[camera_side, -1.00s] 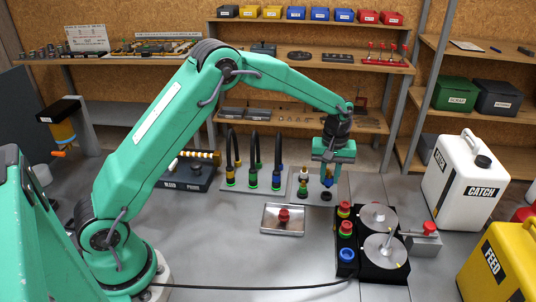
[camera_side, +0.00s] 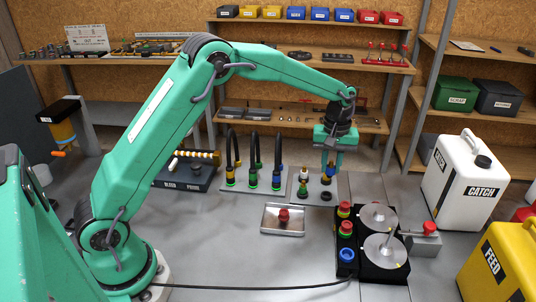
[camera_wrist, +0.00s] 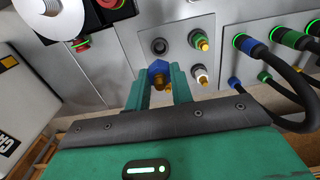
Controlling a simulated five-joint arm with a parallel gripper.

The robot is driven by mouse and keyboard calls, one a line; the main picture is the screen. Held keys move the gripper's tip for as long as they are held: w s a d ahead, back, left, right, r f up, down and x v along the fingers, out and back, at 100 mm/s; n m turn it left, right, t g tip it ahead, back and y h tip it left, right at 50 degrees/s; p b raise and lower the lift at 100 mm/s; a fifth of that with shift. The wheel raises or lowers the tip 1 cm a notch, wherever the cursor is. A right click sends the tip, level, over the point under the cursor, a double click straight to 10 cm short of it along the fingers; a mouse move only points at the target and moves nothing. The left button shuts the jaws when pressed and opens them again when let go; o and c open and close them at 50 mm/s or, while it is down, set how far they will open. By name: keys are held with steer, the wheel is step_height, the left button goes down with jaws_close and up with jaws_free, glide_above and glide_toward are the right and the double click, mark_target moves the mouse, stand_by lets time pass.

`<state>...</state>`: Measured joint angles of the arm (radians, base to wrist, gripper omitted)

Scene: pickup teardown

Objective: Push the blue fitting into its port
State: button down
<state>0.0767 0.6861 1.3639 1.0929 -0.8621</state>
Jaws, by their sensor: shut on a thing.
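The blue fitting (camera_side: 326,180) with its brass end shows below my gripper (camera_side: 328,172) in the side view. In the wrist view the blue fitting (camera_wrist: 158,68) sits between the two green fingers of my gripper (camera_wrist: 160,80), which is shut on it. A dark round port (camera_side: 326,196) is in the grey plate just below the fitting in the side view. The same port (camera_wrist: 158,46) shows open, just beyond the fitting, in the wrist view. The fitting looks apart from the port; its lower end is hard to see.
Green (camera_wrist: 199,40) and white (camera_wrist: 200,75) fittings stand beside the port. Black hoses (camera_side: 254,160) rise to the left. A metal tray (camera_side: 283,220) with a red-knobbed part lies in front. A black unit with two discs (camera_side: 380,270) stands front right, the CATCH jug (camera_side: 463,190) farther right.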

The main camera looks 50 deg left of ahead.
mark_target(332, 161)
step_height(332, 161, up, 9)
steer(key=shift+d+f, duration=0.1)
steer(key=shift+f, duration=0.1)
steer(key=s+d+m, duration=0.3)
steer(key=s+d, duration=0.4)
steer(key=d, duration=0.3)
steer(key=s+d+m, duration=0.3)
steer(key=s+d, duration=0.4)
steer(key=d, duration=0.2)
steer(key=shift+w+a+f, duration=0.1)
steer(key=shift+w+f, duration=0.1)
steer(key=shift+f, duration=1.15)
steer(key=shift+w+f, duration=0.15)
steer(key=shift+f, duration=1.2)
steer(key=shift+f, duration=0.15)
steer(key=shift+f, duration=2.3)
steer(key=shift+f, duration=1.5)
steer(key=c, duration=1.1)
jaws_free()
steer(key=shift+c, duration=0.2)
